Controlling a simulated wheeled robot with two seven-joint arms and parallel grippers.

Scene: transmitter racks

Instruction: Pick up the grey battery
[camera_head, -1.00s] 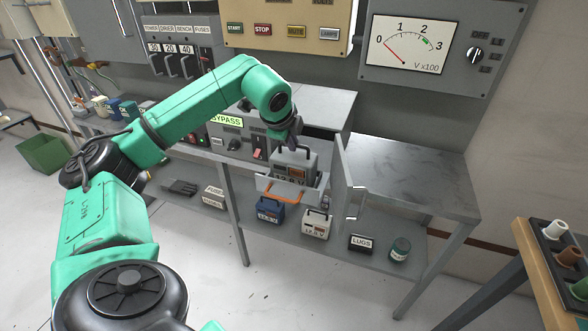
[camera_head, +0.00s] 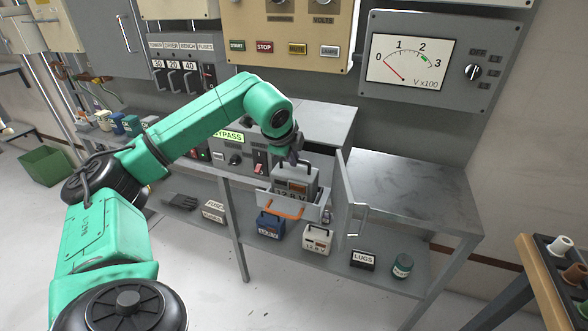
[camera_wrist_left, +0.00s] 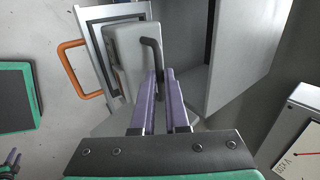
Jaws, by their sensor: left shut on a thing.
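The grey battery (camera_head: 296,181), with a 12.8 V label and a dark handle, is upright at the pull-out tray (camera_head: 322,204) with the orange handle. My left gripper (camera_head: 294,158) is above it, shut on its handle. In the left wrist view the purple fingers (camera_wrist_left: 160,76) close on the dark handle (camera_wrist_left: 151,50), with the battery's pale casing (camera_wrist_left: 124,50) beside them. The tray front hides the battery's lowest part, so I cannot tell whether it still touches the tray floor. A small part of what looks like my right gripper (camera_wrist_left: 11,160) shows at the left wrist view's corner.
An open cabinet door (camera_head: 346,195) stands close right of the tray. On the lower shelf are a blue battery (camera_head: 270,225), a white battery (camera_head: 317,240), a LUGS box (camera_head: 362,260) and a jar (camera_head: 402,266). The steel worktop (camera_head: 410,185) at right is clear.

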